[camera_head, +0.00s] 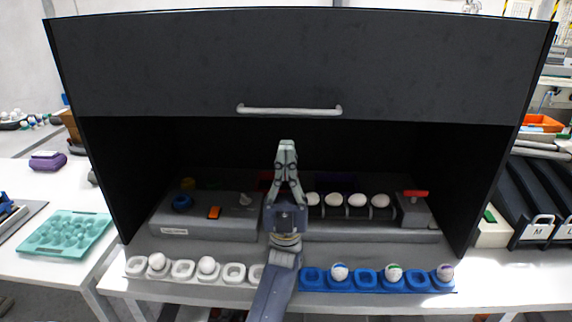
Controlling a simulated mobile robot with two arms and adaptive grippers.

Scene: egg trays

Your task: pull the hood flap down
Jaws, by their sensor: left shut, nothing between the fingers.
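The dark hood flap (190,70) spans the top of the black hood, with the hood's opening below its lower edge. A light grey bar handle (290,110) runs along the flap's lower middle. My left gripper (287,145) points up in front of the opening, just below the handle. Its fingers are together and hold nothing. A gap shows between the fingertips and the handle; the depth between them is hard to tell. My right gripper is not in view.
Inside the hood is a grey device (205,228) with knobs, and several white eggs (357,200) on a rack. In front lie a white tray (132,267) and a blue tray (313,279) with some eggs. A teal tray (68,234) lies left; dark bins (530,200) stand right.

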